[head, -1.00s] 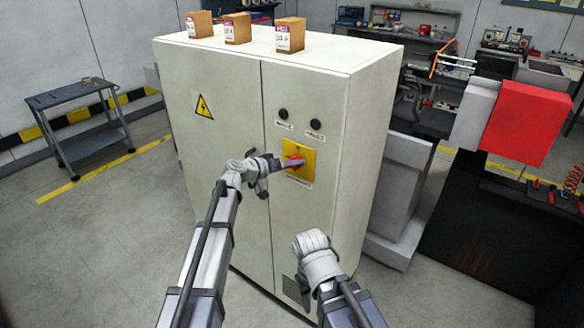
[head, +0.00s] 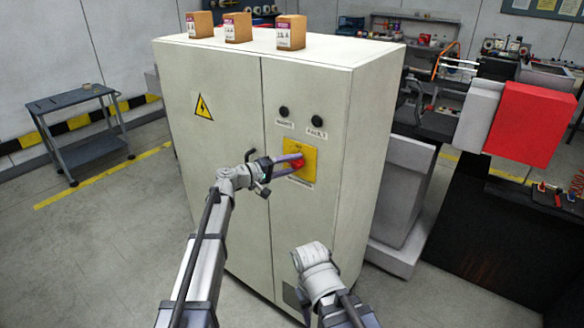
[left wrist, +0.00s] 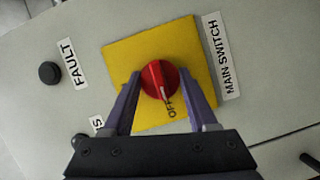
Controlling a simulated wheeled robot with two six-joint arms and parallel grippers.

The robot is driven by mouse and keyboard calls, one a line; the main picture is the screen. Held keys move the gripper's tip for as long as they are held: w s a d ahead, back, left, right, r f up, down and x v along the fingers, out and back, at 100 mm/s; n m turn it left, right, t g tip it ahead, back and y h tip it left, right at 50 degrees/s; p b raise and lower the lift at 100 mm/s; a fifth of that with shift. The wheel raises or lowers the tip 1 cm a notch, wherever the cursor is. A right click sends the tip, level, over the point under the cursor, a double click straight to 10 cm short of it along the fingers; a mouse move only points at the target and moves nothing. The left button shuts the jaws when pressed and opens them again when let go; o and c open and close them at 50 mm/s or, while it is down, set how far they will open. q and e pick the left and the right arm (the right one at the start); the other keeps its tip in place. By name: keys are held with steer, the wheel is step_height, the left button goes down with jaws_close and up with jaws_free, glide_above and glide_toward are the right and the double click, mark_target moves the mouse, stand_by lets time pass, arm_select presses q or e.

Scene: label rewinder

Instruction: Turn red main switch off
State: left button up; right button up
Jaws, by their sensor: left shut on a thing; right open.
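The red main switch (head: 296,161) is a round knob on a yellow plate (head: 308,170) on the front of the cream cabinet (head: 224,150). In the left wrist view the red knob (left wrist: 160,80) has a white line pointing toward the word OFF, beside the MAIN SWITCH label (left wrist: 223,60). My left gripper (head: 284,167) is shut on the knob, with one purple finger on each side of it in the left wrist view (left wrist: 163,88). My right gripper (head: 318,272) is open and low in front of the cabinet, apart from it; its fingers are hard to make out.
Two black buttons (head: 284,112) sit above the plate. Several cardboard boxes (head: 238,28) stand on the cabinet top. A grey cart (head: 75,115) is at the left, and a red panel (head: 528,125) and dark machine at the right.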

arm_select(q)
steer(key=shift+s, duration=0.1)
stand_by(0.3)
steer(key=o, duration=1.4)
steer(key=shift+p+v, duration=0.3)
steer(key=shift+v, duration=3.6)
steer(key=shift+f, duration=0.1)
